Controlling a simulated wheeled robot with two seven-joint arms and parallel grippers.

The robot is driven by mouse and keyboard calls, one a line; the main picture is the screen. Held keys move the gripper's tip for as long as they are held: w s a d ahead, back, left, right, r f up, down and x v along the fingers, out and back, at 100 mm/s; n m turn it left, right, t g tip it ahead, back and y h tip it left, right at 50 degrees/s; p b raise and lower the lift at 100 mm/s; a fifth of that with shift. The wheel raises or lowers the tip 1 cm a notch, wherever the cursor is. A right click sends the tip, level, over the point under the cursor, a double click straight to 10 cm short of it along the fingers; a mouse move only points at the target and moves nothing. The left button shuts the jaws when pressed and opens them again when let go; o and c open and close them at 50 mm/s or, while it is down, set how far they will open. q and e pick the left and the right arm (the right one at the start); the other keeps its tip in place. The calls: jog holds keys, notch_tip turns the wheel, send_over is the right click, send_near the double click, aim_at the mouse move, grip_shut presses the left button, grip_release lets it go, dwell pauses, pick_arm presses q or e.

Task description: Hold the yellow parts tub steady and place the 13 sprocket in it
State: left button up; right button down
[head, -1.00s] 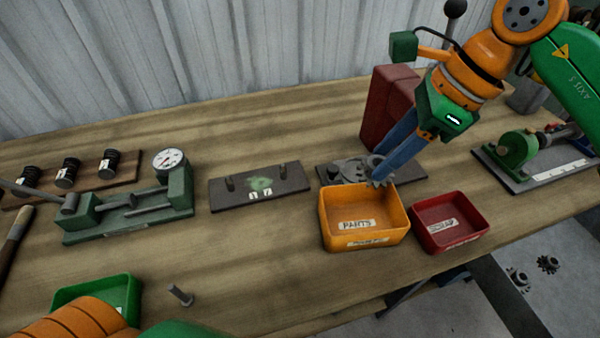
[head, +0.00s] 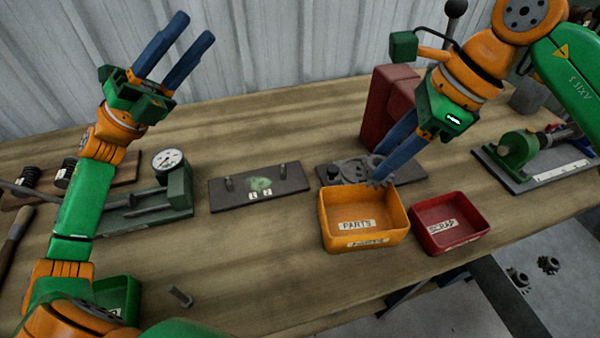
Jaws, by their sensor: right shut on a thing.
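The yellow parts tub (head: 364,240) stands on the bench, right of centre, with a PARTS label, and looks empty. My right gripper (head: 379,180) points down at the tub's back rim, shut on a small grey toothed part, which looks like a sprocket (head: 373,182). The fingers and the rim partly hide it, and no number is readable. My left gripper (head: 196,28) is raised at the upper left, open and empty, pointing up in front of the wall, well away from the tub.
A red scrap tub (head: 450,222) stands right beside the yellow tub. A dark plate with grey parts (head: 334,174) lies behind it. A plate with two pegs (head: 259,188) and a green dial gauge stand (head: 180,190) are to the left. Gears (head: 548,264) lie on the floor.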

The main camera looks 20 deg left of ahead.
pick_arm(q)
jog(key=w+d+f+m+g+y, duration=0.2)
jog(key=d+f+m+g, duration=0.55)
jog(key=d+f, duration=0.2)
jog(key=m+g+y, duration=0.3)
jog(key=m+y, duration=0.2)
jog(key=m, duration=0.4)
send_near(356, 185)
jog(key=x, duration=1)
jog(key=shift+w+f, duration=0.15)
jog(key=shift+f, duration=0.05)
jog(key=shift+y, duration=0.3)
grip_shut()
